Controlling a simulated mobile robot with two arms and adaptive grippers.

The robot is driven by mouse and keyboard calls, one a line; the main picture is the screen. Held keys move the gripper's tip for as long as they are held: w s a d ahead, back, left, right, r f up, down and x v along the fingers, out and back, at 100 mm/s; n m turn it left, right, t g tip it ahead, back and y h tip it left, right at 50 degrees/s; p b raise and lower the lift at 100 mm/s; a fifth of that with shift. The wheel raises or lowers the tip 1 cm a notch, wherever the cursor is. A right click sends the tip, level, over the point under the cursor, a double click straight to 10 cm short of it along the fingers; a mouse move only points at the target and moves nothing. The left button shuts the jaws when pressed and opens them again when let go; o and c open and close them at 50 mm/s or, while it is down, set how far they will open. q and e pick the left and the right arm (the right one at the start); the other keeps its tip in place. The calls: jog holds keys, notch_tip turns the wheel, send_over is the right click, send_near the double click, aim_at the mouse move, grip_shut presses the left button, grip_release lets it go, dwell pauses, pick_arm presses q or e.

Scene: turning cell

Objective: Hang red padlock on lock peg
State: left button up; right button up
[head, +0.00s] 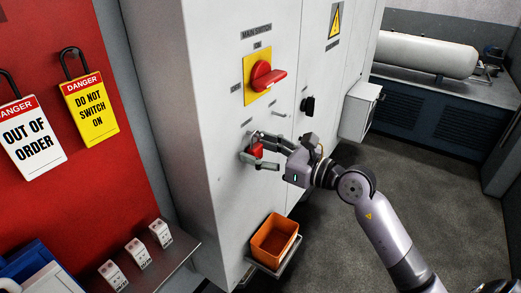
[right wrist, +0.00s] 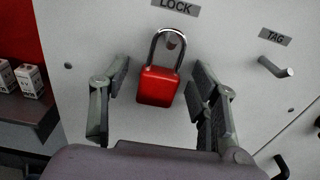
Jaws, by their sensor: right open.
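The red padlock (right wrist: 157,86) hangs upright by its steel shackle on the lock peg (right wrist: 172,42), under the LOCK label in the right wrist view. In the head view the padlock (head: 256,150) is partly covered by my right gripper (head: 262,152). In the right wrist view my right gripper (right wrist: 158,92) is open, with one finger on each side of the padlock and a visible gap on both sides. My left gripper is in neither view.
A TAG peg (right wrist: 275,68) sticks out right of the padlock. The cabinet carries a red main switch (head: 265,76) above and an orange bin (head: 274,243) on a shelf below. Danger tags (head: 88,105) hang on the red board at left. Open floor lies to the right.

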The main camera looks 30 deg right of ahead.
jog(key=v, duration=1.2)
jog(key=shift+d+f, duration=0.1)
jog(key=shift+f, duration=0.1)
